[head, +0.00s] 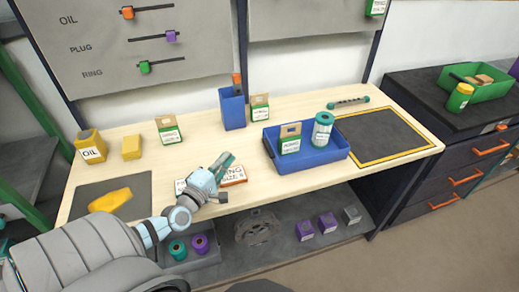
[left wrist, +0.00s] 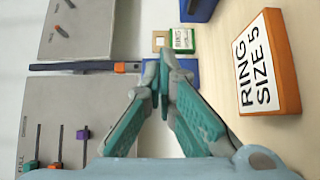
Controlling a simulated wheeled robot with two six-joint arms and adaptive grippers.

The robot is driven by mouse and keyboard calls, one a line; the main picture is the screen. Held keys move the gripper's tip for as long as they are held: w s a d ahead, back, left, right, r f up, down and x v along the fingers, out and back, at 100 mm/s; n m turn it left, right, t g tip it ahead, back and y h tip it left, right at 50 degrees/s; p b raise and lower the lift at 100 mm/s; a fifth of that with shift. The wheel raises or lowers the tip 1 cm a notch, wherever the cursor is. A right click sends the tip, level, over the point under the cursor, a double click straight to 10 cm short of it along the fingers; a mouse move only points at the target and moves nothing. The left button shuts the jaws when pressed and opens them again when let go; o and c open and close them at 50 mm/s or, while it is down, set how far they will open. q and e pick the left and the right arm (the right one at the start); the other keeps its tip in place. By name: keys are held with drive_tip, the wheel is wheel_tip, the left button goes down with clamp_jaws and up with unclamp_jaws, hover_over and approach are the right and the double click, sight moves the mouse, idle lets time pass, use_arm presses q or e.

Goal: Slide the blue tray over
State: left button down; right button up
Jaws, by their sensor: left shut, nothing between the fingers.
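The blue tray (head: 314,162) sits on the wooden bench right of the middle in the head view. It holds a green and white box (head: 290,145) and a teal-capped white jar (head: 322,135), both upright. My left gripper (head: 228,160) is to the left of the tray, apart from it, with its fingers shut and empty. In the left wrist view the closed fingertips (left wrist: 163,62) meet at the middle. A blue piece at the top edge there looks like the tray's corner (left wrist: 199,9). My right gripper is not in view.
A dark mat with a yellow border (head: 378,148) lies right of the tray. A blue bin (head: 232,108) and a green-labelled box (head: 260,108) stand behind. An orange RING SIZE 5 block (head: 235,176) lies beside my left gripper. A teal-ended rod (head: 347,102) lies at the back.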

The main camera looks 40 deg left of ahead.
use_arm(q)
wheel_tip(320, 180, down, 4)
drive_tip(key=b, duration=0.3)
drive_tip(key=shift+d+f, duration=0.1)
drive_tip(key=shift+f, duration=0.05)
drive_tip(key=shift+f+b, duration=0.15)
drive_tip(key=shift+b, duration=0.25)
drive_tip(key=shift+w, duration=0.4)
drive_tip(key=w+b, duration=0.1)
drive_tip(key=w, duration=0.2)
drive_tip(key=w+a, duration=0.1)
drive_tip(key=w, duration=0.2)
drive_tip(key=w+b, duration=0.1)
drive_tip(key=w, duration=0.2)
drive_tip(key=shift+w+a+b, duration=0.25)
drive_tip(key=shift+a+b, duration=0.1)
drive_tip(key=shift+a, duration=0.05)
drive_tip(key=shift+w+d+p, duration=0.35)
drive_tip(key=shift+w+d, duration=0.5)
drive_tip(key=shift+w, duration=0.2)
drive_tip(key=shift+w+d, duration=0.35)
drive_tip(key=shift+w, duration=0.05)
